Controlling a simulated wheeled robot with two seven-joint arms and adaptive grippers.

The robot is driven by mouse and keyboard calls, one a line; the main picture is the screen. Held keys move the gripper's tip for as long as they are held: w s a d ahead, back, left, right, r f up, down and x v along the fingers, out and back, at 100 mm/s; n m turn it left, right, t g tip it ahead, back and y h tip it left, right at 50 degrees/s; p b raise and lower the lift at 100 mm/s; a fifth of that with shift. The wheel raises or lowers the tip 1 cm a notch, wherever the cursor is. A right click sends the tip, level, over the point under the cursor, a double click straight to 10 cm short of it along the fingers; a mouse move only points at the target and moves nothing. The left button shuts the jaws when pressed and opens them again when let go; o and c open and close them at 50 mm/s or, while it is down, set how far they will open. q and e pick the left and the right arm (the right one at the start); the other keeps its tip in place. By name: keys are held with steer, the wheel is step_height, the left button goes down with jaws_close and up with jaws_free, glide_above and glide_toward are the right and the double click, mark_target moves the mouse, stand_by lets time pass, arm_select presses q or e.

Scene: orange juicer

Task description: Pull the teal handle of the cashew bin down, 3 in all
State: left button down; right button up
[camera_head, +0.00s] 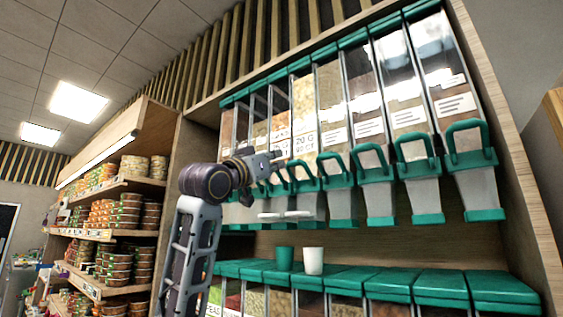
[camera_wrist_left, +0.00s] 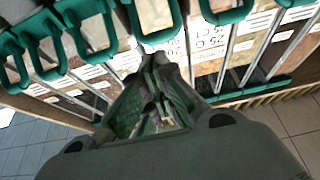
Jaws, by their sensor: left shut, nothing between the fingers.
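A row of clear bins with teal loop handles (camera_head: 413,150) fills the upper shelf, several handles in all. I cannot read which bin holds cashews. My left gripper (camera_head: 277,163) is shut and empty, raised in front of the handles in the middle-left of the row. In the left wrist view its closed fingers (camera_wrist_left: 155,64) point at a teal handle (camera_wrist_left: 156,36), whose bar shows just beyond the tips. I cannot tell whether they touch. Another teal handle (camera_wrist_left: 92,28) hangs to its left in that view. My arm hides part of the leftmost bins.
A teal cup (camera_head: 284,258) and a white cup (camera_head: 313,261) stand below the bins. Lower bins with teal lids (camera_head: 440,284) line the bottom shelf. Shelves of stacked tubs (camera_head: 125,212) stand at the left. A wooden side panel (camera_head: 507,130) bounds the row at right.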

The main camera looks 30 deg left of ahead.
arm_select(q)
steer(key=b+v, duration=0.1)
steer(key=v, duration=0.4)
steer(key=shift+s+f, duration=0.1)
steer(key=shift+f, duration=0.1)
arm_select(e)
steer(key=shift+w+d+f, duration=0.2)
steer(key=shift+d+f, duration=0.5)
steer(key=shift+d, duration=0.2)
steer(key=shift+s, duration=0.15)
steer(key=shift+w, duration=0.3)
arm_select(q)
steer(key=shift+r, duration=0.1)
arm_select(e)
steer(key=shift+r, duration=0.1)
arm_select(q)
step_height(320, 180, up, 9)
steer(key=p, duration=0.9)
arm_select(e)
steer(key=s+a+r, duration=0.2)
steer(key=a+r, duration=0.2)
steer(key=r, duration=0.5)
steer(key=shift+a, duration=0.3)
